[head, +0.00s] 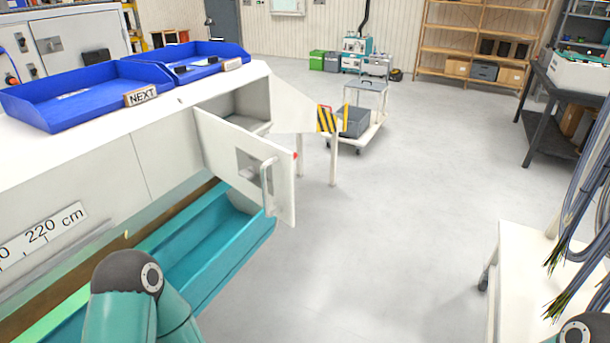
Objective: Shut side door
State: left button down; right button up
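The side door (224,148) is a white panel with a small window and an upright light-grey bar handle (267,186). It stands open, swung out from the front of the white bench cabinet (165,142). Behind it the open compartment (240,110) shows a shelf inside. A teal link of my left arm shows at the bottom left, well short of the door. A small part of my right arm shows at the bottom right corner. Neither gripper is in view, so I cannot see whether either touches anything.
A teal trough (205,245) runs below the door. A white cart (515,270) with hanging cables (585,200) stands at right. The grey floor (385,220) between is clear.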

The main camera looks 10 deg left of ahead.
aim_at(227, 149)
jog(key=u, duration=0.15)
jog(key=i, duration=0.85)
jog(key=u, duration=0.45)
